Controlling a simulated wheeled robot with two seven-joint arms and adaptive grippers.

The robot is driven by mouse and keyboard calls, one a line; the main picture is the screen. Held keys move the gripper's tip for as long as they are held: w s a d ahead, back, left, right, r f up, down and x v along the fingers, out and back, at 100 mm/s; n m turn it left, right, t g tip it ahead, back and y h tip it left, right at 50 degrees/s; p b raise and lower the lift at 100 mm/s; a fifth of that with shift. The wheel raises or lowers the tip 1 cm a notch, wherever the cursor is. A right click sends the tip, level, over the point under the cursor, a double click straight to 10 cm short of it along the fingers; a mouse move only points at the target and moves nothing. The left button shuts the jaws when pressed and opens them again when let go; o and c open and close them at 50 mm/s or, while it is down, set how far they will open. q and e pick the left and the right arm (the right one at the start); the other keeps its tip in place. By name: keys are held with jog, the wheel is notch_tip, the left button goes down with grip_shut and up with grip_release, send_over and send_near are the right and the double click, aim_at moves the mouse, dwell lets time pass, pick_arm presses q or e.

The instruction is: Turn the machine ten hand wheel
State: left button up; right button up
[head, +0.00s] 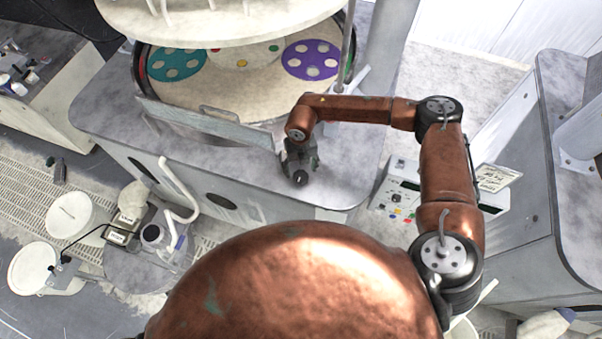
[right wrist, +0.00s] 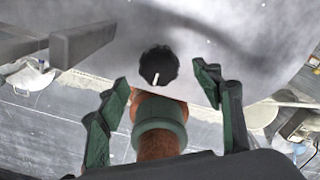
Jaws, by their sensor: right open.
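A black scalloped knob with a white pointer mark, which looks like the hand wheel (right wrist: 158,65), sits on the grey machine top near its edge in the right wrist view. In the head view a dark round knob (head: 300,178) shows just below my right gripper (head: 299,160); the gripper partly covers that spot. In the right wrist view my right gripper (right wrist: 167,105) is open, its green-and-black fingers apart to the left and right of the knob and nearer the camera. Nothing is between the fingertips. I cannot tell the exact gap to the knob. My left gripper is not in view.
The grey machine top (head: 345,180) carries a round basin with a teal disc (head: 177,64) and a purple disc (head: 311,60). A grey bar (head: 205,122) runs along the basin's front. A control panel (head: 398,195) stands right of the machine. Pots and hoses stand at lower left.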

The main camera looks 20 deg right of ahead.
aim_at(301, 175)
jog(key=shift+f+p, duration=0.5)
jog(key=shift+f, duration=1.75)
jog(key=shift+c, duration=0.2)
jog(key=c, duration=1.1)
